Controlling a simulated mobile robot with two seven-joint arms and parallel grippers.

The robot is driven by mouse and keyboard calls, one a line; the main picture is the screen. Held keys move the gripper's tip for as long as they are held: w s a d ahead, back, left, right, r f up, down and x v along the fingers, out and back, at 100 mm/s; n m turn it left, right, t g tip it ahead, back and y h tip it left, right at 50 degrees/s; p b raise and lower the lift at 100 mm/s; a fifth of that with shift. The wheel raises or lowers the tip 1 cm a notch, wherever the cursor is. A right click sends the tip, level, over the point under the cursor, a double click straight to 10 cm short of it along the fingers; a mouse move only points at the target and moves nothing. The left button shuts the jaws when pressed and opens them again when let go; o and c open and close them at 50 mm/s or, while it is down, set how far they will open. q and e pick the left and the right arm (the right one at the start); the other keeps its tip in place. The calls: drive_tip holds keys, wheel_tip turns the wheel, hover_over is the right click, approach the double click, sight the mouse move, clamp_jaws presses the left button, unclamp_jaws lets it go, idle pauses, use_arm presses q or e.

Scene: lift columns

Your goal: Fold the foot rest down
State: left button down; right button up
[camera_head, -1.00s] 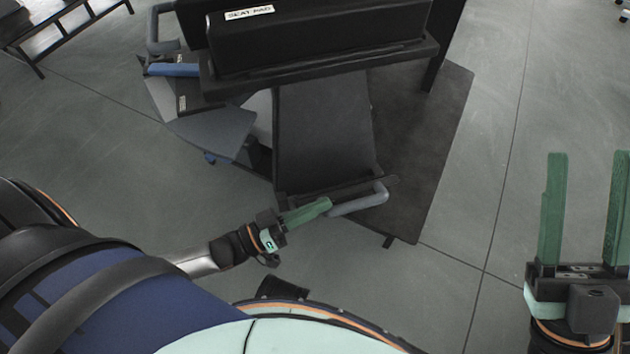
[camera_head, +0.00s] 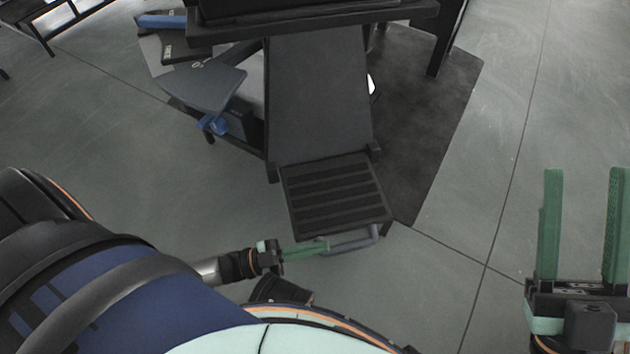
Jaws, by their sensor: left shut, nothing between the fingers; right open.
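The foot rest (camera_head: 335,195) is a dark ribbed plate at the lower end of the dark sloping panel (camera_head: 318,95), with its ribbed face showing. A grey handle bar (camera_head: 352,243) runs along its near edge. My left gripper (camera_head: 325,246) is shut, its green fingers pointing right, with the tips at the left end of the handle bar. I cannot tell whether they touch it. My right gripper (camera_head: 582,175) is open and empty, fingers pointing up, at the right edge of the view, well away from the foot rest.
A dark mat (camera_head: 425,120) lies on the grey floor under the machine. A grey angled plate (camera_head: 202,86) with blue parts is on the machine's left. A black rack (camera_head: 50,20) stands at the top left. The floor between foot rest and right gripper is clear.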

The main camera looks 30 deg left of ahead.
use_arm(q)
drive_tip(key=shift+f+m+g, duration=0.3)
drive_tip(key=shift+f+m, duration=0.7)
drive_tip(key=shift+f, duration=0.55)
drive_tip(key=v, duration=1.2)
drive_tip(key=shift+s+f, duration=0.2)
drive_tip(key=shift+f, duration=0.05)
drive_tip(key=shift+a, duration=0.15)
